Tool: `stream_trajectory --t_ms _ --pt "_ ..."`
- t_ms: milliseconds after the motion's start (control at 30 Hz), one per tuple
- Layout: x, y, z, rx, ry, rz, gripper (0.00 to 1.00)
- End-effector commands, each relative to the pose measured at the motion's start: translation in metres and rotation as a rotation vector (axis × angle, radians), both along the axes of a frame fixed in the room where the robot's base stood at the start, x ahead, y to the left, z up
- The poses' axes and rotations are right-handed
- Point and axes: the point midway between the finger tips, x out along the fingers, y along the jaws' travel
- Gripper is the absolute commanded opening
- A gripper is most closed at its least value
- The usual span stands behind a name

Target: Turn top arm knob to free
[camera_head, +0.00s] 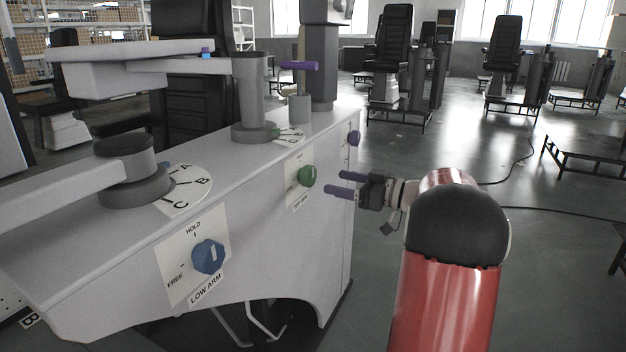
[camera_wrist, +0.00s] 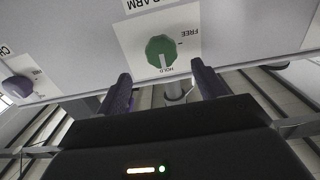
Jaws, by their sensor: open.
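The top arm knob (camera_head: 306,176) is green and sits on a white label plate marked TOP ARM on the front of the grey cabinet. It also shows in the wrist view (camera_wrist: 161,51), upside down, with its white pointer line at HOLD and FREE printed to the right. My gripper (camera_head: 338,184) is open and empty, in front of and to the right of the knob in the head view. In the wrist view its two purple fingers (camera_wrist: 160,90) are spread below the knob, apart from it.
A blue knob (camera_head: 208,257) marked LOW ARM is on the cabinet front (camera_head: 262,220), nearer me. A purple knob (camera_head: 354,138) is at the far end and shows in the wrist view (camera_wrist: 17,86). Column arms stand on the cabinet top. The floor (camera_head: 560,240) on the right has free room.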

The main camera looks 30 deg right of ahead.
Motion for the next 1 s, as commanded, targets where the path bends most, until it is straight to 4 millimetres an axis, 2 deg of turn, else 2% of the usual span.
stream_trajectory --t_ms 500,867,1000 --pt "0.054 0.044 0.0 0.002 0.002 0.01 0.7" --pt "0.059 0.048 0.0 0.002 0.002 0.008 0.7" --pt "0.058 0.048 0.0 0.002 0.002 0.008 0.52"
